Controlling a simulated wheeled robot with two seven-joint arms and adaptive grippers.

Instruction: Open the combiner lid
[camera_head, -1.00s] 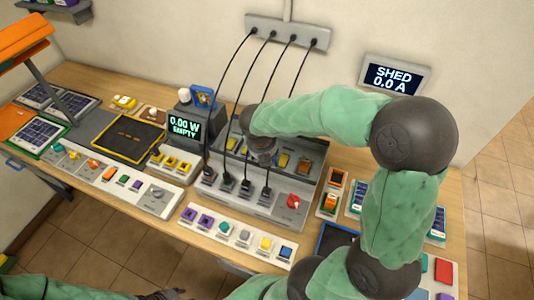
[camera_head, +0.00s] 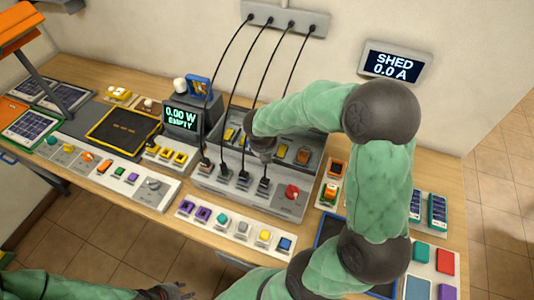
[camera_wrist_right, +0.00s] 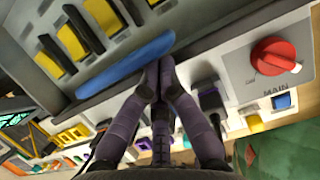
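The combiner (camera_head: 278,203) is a grey box in the middle of the bench, with a red knob (camera_head: 291,191) and several black cables plugged in along its front. Yellow switches show in its back section, partly behind my right arm. In the right wrist view a blue bar (camera_wrist_right: 125,65) runs along the edge of that section; whether the lid is raised there I cannot tell. My right gripper (camera_head: 262,152) is over the combiner. Its fingers (camera_wrist_right: 158,72) are together at the blue bar's right end, with nothing visible between them. My left gripper (camera_head: 178,291) is low at the bottom edge, partly cut off.
Cables rise from the combiner to a wall strip (camera_head: 287,18), close to my right arm. A display box (camera_head: 182,119) reading EMPTY stands at left. A button strip (camera_head: 228,226) lies in front. A wall sign (camera_head: 397,64) reads SHED 0.0 A.

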